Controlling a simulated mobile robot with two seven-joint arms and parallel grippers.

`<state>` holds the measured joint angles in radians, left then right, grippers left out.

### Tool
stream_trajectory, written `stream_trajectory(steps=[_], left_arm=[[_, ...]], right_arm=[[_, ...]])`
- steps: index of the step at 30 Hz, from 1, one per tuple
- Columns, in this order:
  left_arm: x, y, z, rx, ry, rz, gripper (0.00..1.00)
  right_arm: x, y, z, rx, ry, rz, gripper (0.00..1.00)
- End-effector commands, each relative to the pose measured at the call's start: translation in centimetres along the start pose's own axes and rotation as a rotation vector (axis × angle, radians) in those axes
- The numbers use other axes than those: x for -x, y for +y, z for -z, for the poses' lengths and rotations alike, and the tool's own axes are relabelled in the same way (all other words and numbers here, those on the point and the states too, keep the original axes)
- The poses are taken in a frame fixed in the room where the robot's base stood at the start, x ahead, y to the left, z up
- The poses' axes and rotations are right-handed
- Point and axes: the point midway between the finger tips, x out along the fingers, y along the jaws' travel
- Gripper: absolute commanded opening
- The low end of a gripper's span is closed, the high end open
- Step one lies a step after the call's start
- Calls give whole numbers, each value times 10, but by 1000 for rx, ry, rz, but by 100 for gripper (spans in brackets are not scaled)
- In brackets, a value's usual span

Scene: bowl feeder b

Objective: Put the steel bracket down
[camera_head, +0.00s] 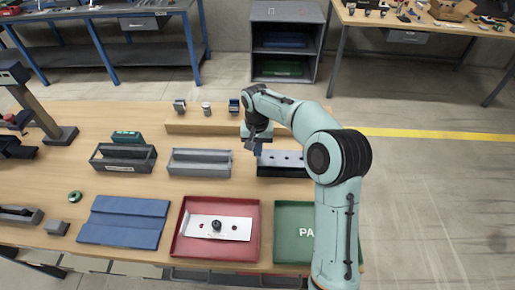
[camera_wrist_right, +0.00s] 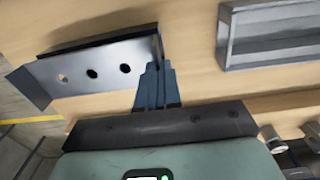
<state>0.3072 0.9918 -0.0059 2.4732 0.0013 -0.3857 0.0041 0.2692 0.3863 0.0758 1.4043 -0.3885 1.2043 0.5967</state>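The steel bracket (camera_head: 283,157) is a pale plate with a row of dark holes. In the head view it shows over a black bin (camera_head: 284,172). In the right wrist view the bracket (camera_wrist_right: 110,72) runs left from the fingertips, with a bent flange at its far left end. My right gripper (camera_head: 257,147) is at the bracket's left end; its blue fingers (camera_wrist_right: 155,72) look close together on that end. Whether the bracket touches the bin is unclear. My left gripper is in neither view.
A grey bin (camera_head: 199,151) and a dark labelled bin (camera_head: 100,164) stand to the left. In front lie a blue board (camera_head: 125,228), a red tray (camera_head: 254,250) bearing another pale plate (camera_head: 190,225), and a green tray (camera_head: 290,219). A raised wooden strip (camera_head: 205,127) bears small parts behind.

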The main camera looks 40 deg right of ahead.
Motion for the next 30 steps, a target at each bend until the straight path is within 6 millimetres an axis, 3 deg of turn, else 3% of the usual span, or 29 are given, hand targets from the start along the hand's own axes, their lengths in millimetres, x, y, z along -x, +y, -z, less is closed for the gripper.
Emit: stream_trajectory(steps=[20, 23, 30], left_arm=[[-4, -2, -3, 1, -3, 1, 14], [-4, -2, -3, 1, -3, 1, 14], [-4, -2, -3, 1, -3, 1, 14]], right_arm=[[-10, 0, 1, 1, 3, 1, 0], [-11, -1, 0, 1, 1, 1, 29], [-11, 0, 0, 0, 1, 1, 29]])
